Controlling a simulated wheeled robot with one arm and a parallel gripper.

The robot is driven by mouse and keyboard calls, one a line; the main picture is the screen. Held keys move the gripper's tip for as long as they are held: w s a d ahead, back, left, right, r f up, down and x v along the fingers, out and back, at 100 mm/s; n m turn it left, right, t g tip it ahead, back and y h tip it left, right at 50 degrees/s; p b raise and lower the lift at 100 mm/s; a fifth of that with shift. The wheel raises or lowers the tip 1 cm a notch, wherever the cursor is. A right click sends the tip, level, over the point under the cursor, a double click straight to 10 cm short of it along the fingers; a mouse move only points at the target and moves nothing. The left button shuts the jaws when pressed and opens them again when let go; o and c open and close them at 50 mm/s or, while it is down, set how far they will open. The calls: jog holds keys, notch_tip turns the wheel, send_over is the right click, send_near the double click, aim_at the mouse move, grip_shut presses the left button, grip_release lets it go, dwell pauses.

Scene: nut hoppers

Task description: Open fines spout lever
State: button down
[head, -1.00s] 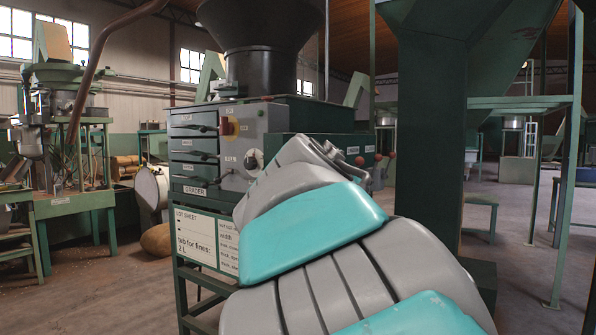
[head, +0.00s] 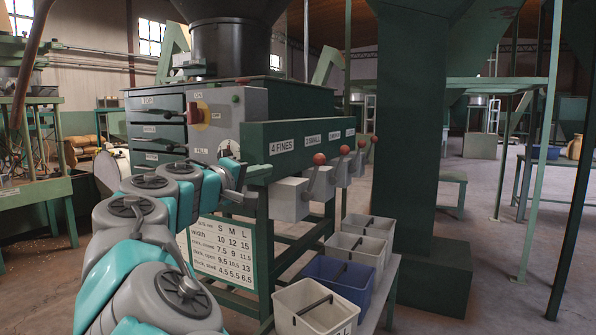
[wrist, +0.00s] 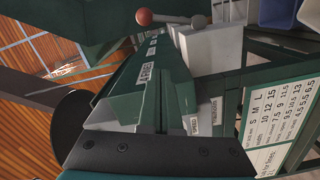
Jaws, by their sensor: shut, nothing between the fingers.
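The fines spout (head: 290,198) is a light grey box under the "4 FINES" label (head: 283,146) on the green spout beam. Its lever (head: 319,160) has a red ball on a grey stem, with the ball at the upper end. In the wrist view, a lever with a red ball (wrist: 143,16) shows at the top, beyond my fingers. My gripper (head: 243,182) is at the near left end of the beam, left of the fines spout and apart from the lever. It is shut and empty. The exact fingertips are hard to make out in the head view.
More spout levers (head: 344,150) stand in a row behind. Below are a white bin (head: 288,299), a blue bin (head: 318,272) and further white bins on a stand. A thick green column (head: 402,150) stands at right.

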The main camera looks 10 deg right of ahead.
aim_at(315, 177)
jog(key=x, duration=1)
jog(key=shift+w+d+p, duration=0.1)
jog(key=shift+p, duration=0.25)
jog(key=shift+s+d+f, duration=0.1)
jog(key=shift+s+d, duration=0.35)
jog(key=shift+d, duration=0.05)
jog(key=shift+s+d+f, duration=0.2)
jog(key=shift+d+f, duration=0.05)
jog(key=shift+d, duration=0.3)
jog(key=shift+s+d+f, duration=0.25)
jog(key=shift+d, duration=0.35)
